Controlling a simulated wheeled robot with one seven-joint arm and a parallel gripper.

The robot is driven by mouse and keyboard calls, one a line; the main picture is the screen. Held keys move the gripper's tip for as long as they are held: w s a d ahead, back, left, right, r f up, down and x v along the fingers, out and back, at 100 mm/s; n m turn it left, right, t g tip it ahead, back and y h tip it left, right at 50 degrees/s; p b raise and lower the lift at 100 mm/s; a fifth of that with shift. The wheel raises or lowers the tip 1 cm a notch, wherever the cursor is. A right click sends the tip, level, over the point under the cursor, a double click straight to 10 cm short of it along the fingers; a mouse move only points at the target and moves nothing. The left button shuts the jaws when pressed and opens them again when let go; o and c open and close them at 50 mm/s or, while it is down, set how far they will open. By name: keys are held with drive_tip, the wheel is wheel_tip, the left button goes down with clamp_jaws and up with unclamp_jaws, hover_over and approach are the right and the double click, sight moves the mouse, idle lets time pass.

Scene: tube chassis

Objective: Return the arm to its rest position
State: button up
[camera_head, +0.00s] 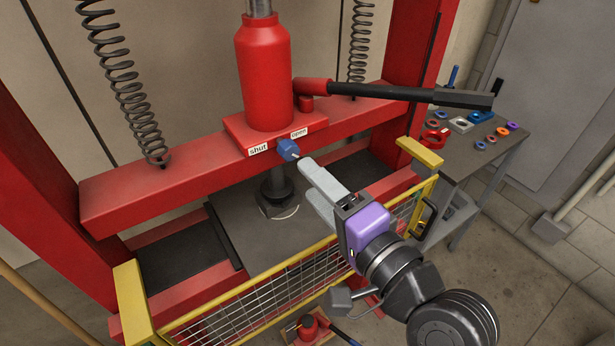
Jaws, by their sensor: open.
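My gripper (310,180) has two pale grey fingers and a purple body. It reaches over the yellow mesh guard towards the red press. The fingers are open and hold nothing that I can see. Their tips are close to a small blue valve knob (287,149) set between the labels "shut" and "open" at the foot of the red jack (264,75). I cannot tell whether the tips touch the knob. My arm extends from the lower right.
The yellow guard (268,272) stands below my gripper. A black pump handle (410,94) juts right above it. Red press posts stand on both sides. A grey side table (460,164) at right holds several rings and small parts. Open floor lies at lower right.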

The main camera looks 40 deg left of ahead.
idle(0.5)
drive_tip(key=w+d+r+t+h, duration=0.1)
drive_tip(key=w+d+r+t, duration=0.25)
drive_tip(key=d+t, duration=0.25)
drive_tip(key=s+d+f+t+h, duration=0.3)
drive_tip(key=d+f+h, duration=0.15)
drive_tip(key=d, duration=0.45)
drive_tip(key=s+d+f+t+h, duration=0.2)
drive_tip(key=d+f+t+h, duration=0.15)
drive_tip(key=d+f, duration=0.45)
drive_tip(key=s+d+f+n+g+h, duration=0.1)
drive_tip(key=s+d+f+g+h, duration=0.1)
drive_tip(key=s+d, duration=0.6)
drive_tip(key=s+d+f+n+g+h, duration=0.1)
drive_tip(key=s+d+f+h, duration=0.4)
drive_tip(key=s, duration=1.2)
drive_tip(key=d+g, duration=0.1)
drive_tip(key=d, duration=0.2)
drive_tip(key=shift+s+d+n, duration=0.2)
drive_tip(key=shift+d+n, duration=0.1)
drive_tip(key=shift+d, duration=0.1)
drive_tip(key=shift+f, duration=0.1)
